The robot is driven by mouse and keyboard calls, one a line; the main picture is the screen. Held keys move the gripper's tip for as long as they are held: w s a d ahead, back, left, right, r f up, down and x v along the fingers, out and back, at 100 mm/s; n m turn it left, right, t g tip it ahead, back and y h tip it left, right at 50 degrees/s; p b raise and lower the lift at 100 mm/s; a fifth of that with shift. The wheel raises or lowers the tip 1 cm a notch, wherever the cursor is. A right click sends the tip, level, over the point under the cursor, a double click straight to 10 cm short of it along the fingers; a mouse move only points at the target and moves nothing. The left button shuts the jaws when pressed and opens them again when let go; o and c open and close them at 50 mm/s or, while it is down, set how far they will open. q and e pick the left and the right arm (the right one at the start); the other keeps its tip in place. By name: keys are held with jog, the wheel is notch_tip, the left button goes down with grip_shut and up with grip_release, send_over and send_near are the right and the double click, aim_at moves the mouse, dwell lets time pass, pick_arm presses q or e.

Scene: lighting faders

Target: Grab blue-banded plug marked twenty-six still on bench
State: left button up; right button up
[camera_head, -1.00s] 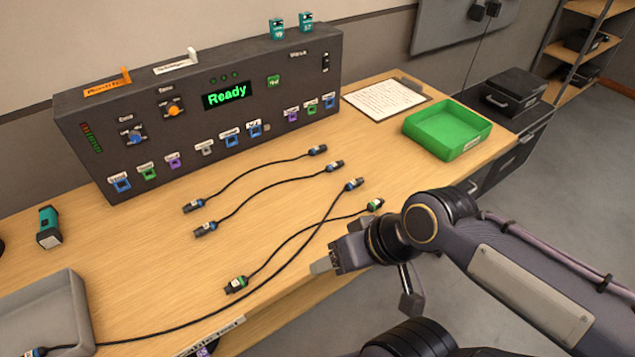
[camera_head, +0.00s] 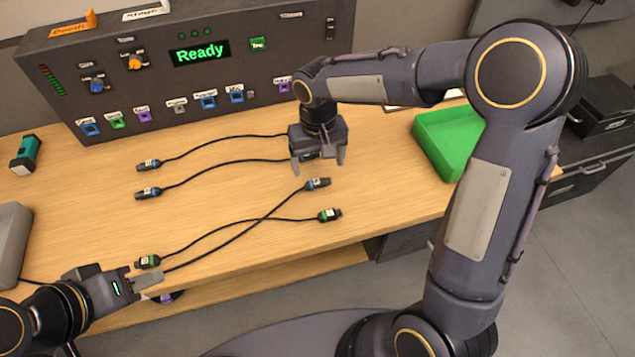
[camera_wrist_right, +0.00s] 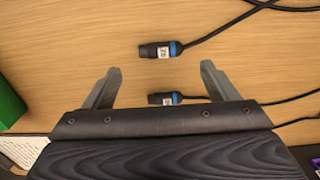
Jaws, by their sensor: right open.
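My right gripper (camera_head: 318,165) is open above the bench. A blue-banded plug (camera_wrist_right: 165,99) lies between its fingers close to the palm in the wrist view; it is partly hidden in the head view. Another blue-banded plug (camera_wrist_right: 160,50) with a white label lies beyond the fingertips; the head view shows it (camera_head: 318,183) just in front of the gripper. I cannot read the labels surely. More blue-banded plugs (camera_head: 148,193) (camera_head: 149,165) lie at the left cable ends. My left gripper (camera_head: 150,281) is low near a green-banded plug (camera_head: 148,261); its jaw opening is unclear.
The dark console (camera_head: 185,75) reading "Ready" stands behind, with coloured sockets. A green tray (camera_head: 440,150) is at right, partly behind my right arm. A grey tray (camera_head: 12,240) and a teal lamp-like object (camera_head: 26,153) are at left. Another green-banded plug (camera_head: 329,215) lies near the front edge.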

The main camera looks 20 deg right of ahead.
aim_at(319, 181)
jog(key=f, duration=0.6)
jog(key=shift+s, duration=0.25)
jog(key=c, duration=1.1)
